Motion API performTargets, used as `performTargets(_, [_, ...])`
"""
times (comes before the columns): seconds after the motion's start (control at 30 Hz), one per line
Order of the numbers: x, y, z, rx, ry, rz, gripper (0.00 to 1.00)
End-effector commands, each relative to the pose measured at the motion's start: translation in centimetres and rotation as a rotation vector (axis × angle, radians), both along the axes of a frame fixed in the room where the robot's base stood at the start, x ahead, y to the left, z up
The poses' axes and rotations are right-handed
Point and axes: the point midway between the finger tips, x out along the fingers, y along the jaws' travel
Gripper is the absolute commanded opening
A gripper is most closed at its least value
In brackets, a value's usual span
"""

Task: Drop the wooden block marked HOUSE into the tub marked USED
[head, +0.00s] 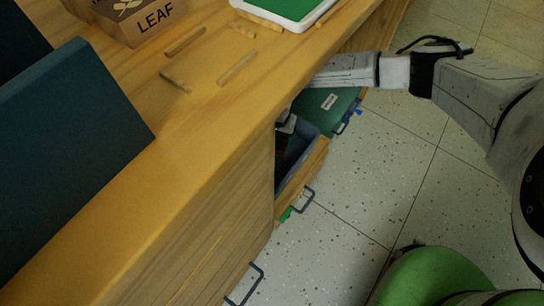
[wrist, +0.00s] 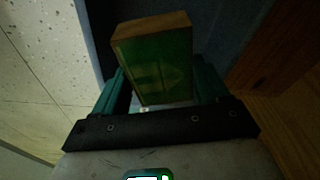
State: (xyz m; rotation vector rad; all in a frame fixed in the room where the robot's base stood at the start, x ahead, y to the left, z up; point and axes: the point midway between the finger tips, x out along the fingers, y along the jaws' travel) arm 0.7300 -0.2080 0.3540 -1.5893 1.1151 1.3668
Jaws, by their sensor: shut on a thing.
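My gripper (wrist: 160,92) is shut on a wooden block (wrist: 153,68) with a green face, in the wrist view. A faint pale drawing shows on that face, too dark to read for certain as HOUSE. The block is between the two teal fingers, over a dark blue-grey space. In the head view my gripper is mostly hidden at the desk's edge, over an open drawer (head: 300,181). The drawer has a dark blue-grey interior. A dark green piece (head: 325,105) with a small pale label lies beside it; its text is unreadable. I cannot make out a USED mark.
A dark blue panel (head: 70,150) stands at the left. Speckled floor (head: 350,200) is open to the right of the drawer.

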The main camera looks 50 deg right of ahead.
Motion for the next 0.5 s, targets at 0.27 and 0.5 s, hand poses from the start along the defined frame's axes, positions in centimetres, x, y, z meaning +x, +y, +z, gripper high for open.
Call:
performTargets(0.27, [0.0, 0.0, -2.3, -0.001, -0.001, 0.000, 0.38])
performTargets(0.5, [0.0, 0.0, -2.2, -0.001, 0.000, 0.001, 0.38])
